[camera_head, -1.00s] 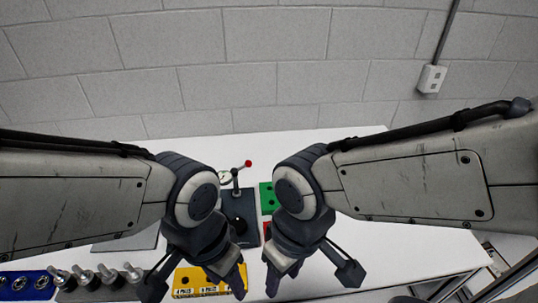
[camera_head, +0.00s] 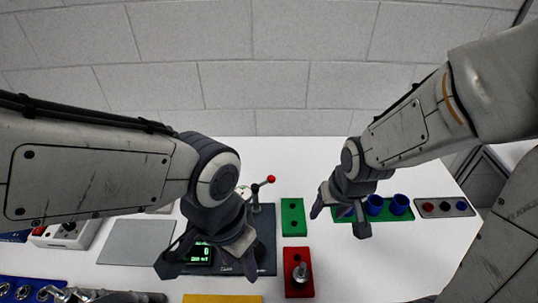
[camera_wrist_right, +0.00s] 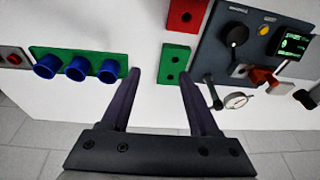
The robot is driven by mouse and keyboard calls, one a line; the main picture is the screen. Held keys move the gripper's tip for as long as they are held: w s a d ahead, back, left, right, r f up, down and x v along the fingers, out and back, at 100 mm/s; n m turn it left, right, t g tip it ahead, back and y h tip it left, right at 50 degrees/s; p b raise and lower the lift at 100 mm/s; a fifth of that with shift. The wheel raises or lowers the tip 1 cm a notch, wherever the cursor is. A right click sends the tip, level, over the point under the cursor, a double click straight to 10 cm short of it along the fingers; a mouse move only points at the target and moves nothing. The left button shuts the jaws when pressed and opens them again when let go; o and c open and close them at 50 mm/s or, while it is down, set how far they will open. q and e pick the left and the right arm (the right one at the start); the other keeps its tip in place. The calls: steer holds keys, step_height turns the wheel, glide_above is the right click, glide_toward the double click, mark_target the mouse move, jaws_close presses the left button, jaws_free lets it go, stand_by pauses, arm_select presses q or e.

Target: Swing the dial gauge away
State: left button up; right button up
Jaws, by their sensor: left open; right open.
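The dial gauge (camera_head: 243,191) shows in the head view as a small white dial, partly hidden behind my left wrist, beside a dark arm with a red knob (camera_head: 271,179). It stands at the far side of the dark fixture plate (camera_head: 266,222). In the right wrist view the dial gauge (camera_wrist_right: 236,100) shows its round white face to the right of my right fingers. My left gripper (camera_head: 208,268) is open above the near part of the plate, in front of a green-lit display (camera_head: 200,253). My right gripper (camera_head: 338,222) is open and empty, right of the green block, apart from the gauge.
A green block (camera_head: 292,216) and a red block (camera_head: 297,255) with a metal peg stand right of the plate. A green rack with blue cups (camera_head: 375,205) lies near my right gripper. A grey mat (camera_head: 136,242) is at left. The table's front right is clear.

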steer(key=w+f+m+t, duration=0.2)
steer(key=w+f+m, duration=0.1)
steer(key=w, duration=0.2)
steer(key=m+t+y, duration=0.1)
steer(key=m+t, duration=0.7)
steer(key=t, duration=0.2)
glide_toward(272, 182)
steer(key=x, duration=0.4)
steer(key=b+x, duration=0.5)
steer(key=b, duration=0.6)
steer(key=shift+w+f, duration=0.15)
steer(key=shift+f, duration=0.05)
steer(key=w+p, duration=0.2)
steer(key=w, duration=0.1)
steer(key=shift+w+a, duration=0.2)
steer(key=shift+w, duration=0.1)
steer(key=shift+w+a+f+y, duration=0.1)
steer(key=shift+w+f+y, duration=0.2)
steer(key=shift+w, duration=0.4)
jaws_close()
